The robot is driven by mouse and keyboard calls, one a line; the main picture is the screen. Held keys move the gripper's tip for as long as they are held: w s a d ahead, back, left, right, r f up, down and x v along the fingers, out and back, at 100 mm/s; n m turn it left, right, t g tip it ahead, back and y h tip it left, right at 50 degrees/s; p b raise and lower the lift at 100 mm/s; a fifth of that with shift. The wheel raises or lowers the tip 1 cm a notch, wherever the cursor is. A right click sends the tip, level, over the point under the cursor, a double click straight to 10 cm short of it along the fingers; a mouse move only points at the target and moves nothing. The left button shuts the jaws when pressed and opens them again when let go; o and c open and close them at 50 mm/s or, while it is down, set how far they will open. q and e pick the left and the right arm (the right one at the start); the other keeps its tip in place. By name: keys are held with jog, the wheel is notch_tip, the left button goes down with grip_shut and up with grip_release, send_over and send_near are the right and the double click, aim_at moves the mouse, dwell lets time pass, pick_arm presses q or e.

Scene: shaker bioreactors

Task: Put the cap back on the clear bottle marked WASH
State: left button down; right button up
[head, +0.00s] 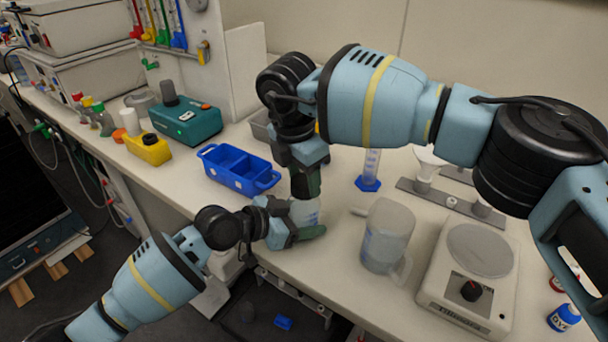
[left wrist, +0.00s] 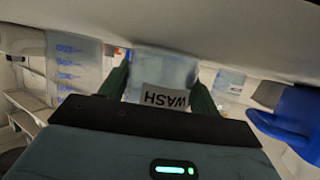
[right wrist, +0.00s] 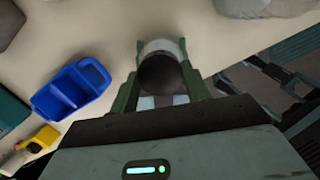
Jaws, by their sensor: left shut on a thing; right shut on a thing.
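The clear bottle marked WASH (head: 305,213) is at the bench's front edge. Its label (left wrist: 165,97) shows upside down in the left wrist view. My left gripper (head: 308,226) is shut on the bottle's body from the front. My right gripper (head: 305,180) points down right above the bottle and is shut on a dark round cap (right wrist: 161,74), seen between its fingers in the right wrist view. The cap is in line with the bottle top. The fingers hide the neck, so I cannot tell whether the cap touches it.
A blue divided tray (head: 238,168) stands to the left, a clear jug (head: 386,238) and a stirrer plate (head: 470,275) to the right. A blue-based cylinder (head: 369,170) is behind. A teal device (head: 186,124) and yellow block (head: 148,150) stand farther left.

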jog(key=m, duration=0.5)
jog(key=shift+r+m+g, duration=0.1)
jog(key=shift+m+g, duration=0.3)
jog(key=m+g, duration=0.1)
jog(key=m, duration=0.5)
jog(key=shift+w+m, duration=0.1)
jog(key=shift+m, duration=0.2)
jog(key=o, duration=0.9)
jog(key=shift+o, duration=0.2)
jog(key=shift+r, duration=2.2)
jog(key=shift+c, duration=0.4)
